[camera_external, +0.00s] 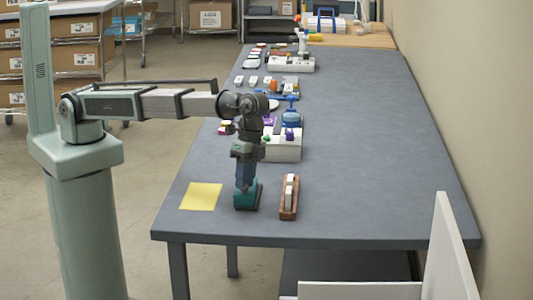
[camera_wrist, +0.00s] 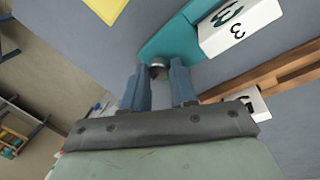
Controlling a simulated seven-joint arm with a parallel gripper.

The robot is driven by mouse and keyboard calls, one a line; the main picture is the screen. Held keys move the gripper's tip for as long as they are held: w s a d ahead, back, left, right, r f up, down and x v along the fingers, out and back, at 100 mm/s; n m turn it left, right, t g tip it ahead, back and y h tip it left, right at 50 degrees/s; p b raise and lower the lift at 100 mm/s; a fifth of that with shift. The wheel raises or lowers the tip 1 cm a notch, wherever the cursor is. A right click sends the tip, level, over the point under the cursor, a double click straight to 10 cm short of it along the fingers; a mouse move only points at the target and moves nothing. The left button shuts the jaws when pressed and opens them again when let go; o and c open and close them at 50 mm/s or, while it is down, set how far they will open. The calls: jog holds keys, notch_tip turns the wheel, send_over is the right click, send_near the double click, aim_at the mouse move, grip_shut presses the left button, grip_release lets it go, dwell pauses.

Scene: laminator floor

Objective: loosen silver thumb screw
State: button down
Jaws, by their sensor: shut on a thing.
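The silver thumb screw (camera_wrist: 158,70) sits on the side of a teal block-like device (camera_wrist: 172,42) in the wrist view. My gripper (camera_wrist: 159,72) has its two blue-grey fingers on either side of the screw, shut on it. In the external view my gripper (camera_external: 246,182) points down onto the teal device (camera_external: 247,200), near the front of the table. The screw itself is hidden there. A white block with black markings (camera_wrist: 240,24) is on the teal device in the wrist view.
A yellow sheet (camera_external: 201,196) lies just left of the device. A wooden holder with a white piece (camera_external: 289,203) stands close on its right. Behind are a white box (camera_external: 283,149) and a blue item (camera_external: 291,113). The table's right side (camera_external: 390,160) is clear.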

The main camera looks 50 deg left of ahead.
jog(key=n, duration=0.2)
jog(key=n+h, duration=0.1)
jog(key=n, duration=0.1)
jog(key=shift+a+n, duration=0.2)
jog(key=shift+n, duration=0.1)
jog(key=n+t, duration=0.1)
jog(key=n, duration=0.2)
jog(key=shift+s+n+h, duration=0.15)
jog(key=shift+n+h, duration=0.15)
jog(key=n, duration=0.3)
jog(key=shift+s+n+t, duration=0.1)
jog(key=shift+n+t, duration=0.6)
jog(key=shift+n, duration=1.5)
jog(key=c, duration=0.9)
grip_release()
jog(key=shift+r, duration=0.1)
